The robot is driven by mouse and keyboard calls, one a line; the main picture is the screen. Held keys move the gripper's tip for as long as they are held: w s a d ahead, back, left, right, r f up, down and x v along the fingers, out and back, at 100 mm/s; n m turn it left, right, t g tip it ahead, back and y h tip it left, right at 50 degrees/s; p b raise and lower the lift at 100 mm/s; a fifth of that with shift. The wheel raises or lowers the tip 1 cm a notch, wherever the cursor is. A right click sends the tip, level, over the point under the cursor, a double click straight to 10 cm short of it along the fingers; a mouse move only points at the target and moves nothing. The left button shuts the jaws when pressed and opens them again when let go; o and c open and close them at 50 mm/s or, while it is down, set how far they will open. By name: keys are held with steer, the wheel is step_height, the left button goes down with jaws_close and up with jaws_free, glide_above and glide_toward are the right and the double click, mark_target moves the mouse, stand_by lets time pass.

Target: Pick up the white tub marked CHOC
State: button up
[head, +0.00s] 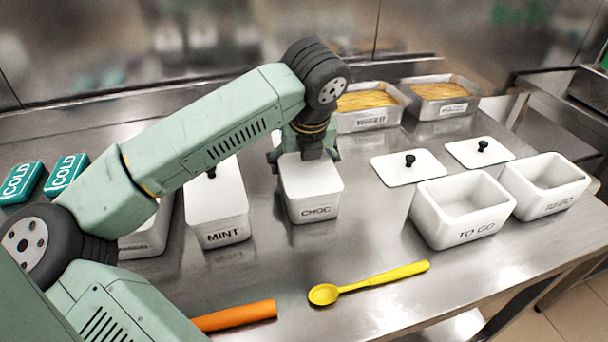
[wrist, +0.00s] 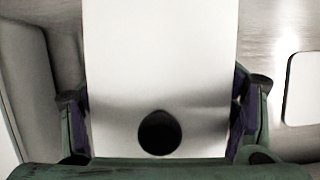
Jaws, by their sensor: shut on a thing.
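The white tub marked CHOC (head: 312,205) stands in the middle of the steel table with its white lid on. In the wrist view its white lid (wrist: 160,60) fills the centre, with a round black knob (wrist: 160,132) near the bottom. My gripper (head: 305,160) is above the tub's far end, pointing down. In the wrist view my gripper (wrist: 160,125) has one finger on each side of the tub, closed on its long sides. The tub looks upright; whether its base touches the table I cannot tell.
A white MINT tub (head: 222,232) stands close on the left. Two open TO GO tubs (head: 465,235) and two loose lids (head: 408,172) are on the right. A yellow spoon (head: 370,282) and an orange handle (head: 235,315) lie in front. Metal pans (head: 368,120) stand behind.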

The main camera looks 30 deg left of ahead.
steer(key=c, duration=0.5)
steer(key=shift+r, duration=0.15)
